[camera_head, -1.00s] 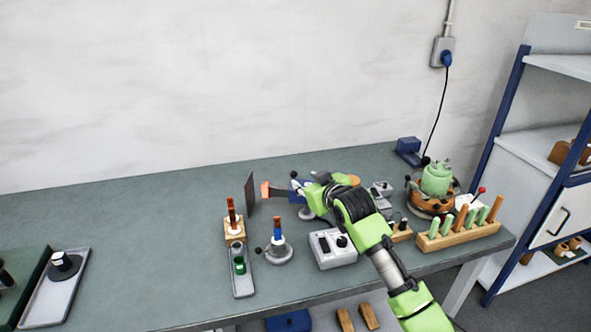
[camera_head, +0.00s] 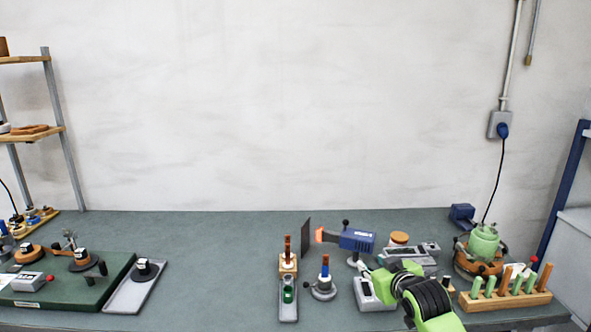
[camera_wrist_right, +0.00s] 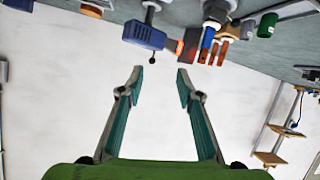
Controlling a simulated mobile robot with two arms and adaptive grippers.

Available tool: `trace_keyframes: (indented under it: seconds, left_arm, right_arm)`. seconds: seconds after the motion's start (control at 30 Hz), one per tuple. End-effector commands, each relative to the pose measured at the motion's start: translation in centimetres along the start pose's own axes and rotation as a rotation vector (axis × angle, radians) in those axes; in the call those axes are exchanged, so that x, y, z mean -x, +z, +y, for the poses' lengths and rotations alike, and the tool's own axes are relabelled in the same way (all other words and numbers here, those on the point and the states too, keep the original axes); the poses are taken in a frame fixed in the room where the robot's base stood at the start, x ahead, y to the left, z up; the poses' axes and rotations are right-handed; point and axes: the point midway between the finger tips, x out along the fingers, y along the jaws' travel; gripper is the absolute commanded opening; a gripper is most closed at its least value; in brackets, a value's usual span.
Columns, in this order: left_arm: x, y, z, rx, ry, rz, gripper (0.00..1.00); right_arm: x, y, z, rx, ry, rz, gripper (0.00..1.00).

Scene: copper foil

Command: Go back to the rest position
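My right gripper (camera_head: 366,270) is at the front right of the bench, in front of a blue tool (camera_head: 357,240) with an orange tip. In the right wrist view the fingers (camera_wrist_right: 158,80) are spread apart with nothing between them. That view is upside down; the blue tool (camera_wrist_right: 145,35) shows at its top, apart from the fingers. My right arm comes in from the lower right and hides part of the bench. My left gripper is in neither view.
Left of the gripper stand a small blue-topped stand (camera_head: 324,287), a grey tray (camera_head: 288,312) and a dark upright plate (camera_head: 306,238). A grey control box (camera_head: 368,294) is close by. A wooden rack (camera_head: 508,300) stands right. The bench's middle left is clear.

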Motion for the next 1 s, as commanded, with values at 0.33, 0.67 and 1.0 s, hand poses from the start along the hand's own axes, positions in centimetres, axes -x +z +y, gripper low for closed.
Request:
trace_keyframes:
  seconds: [0.33,0.67,1.0]
  left_arm:
    - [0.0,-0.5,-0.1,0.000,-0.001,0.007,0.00]
    - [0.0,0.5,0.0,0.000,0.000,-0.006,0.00]
    - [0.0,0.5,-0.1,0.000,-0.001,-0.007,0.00]
  right_arm:
    - [2.6,7.4,-3.4,-0.013,-0.034,-0.120,0.33]
    - [10.5,19.7,-8.4,-0.046,-0.079,-0.352,0.33]
    - [24.4,31.0,-12.1,-0.099,-0.098,-0.650,0.33]
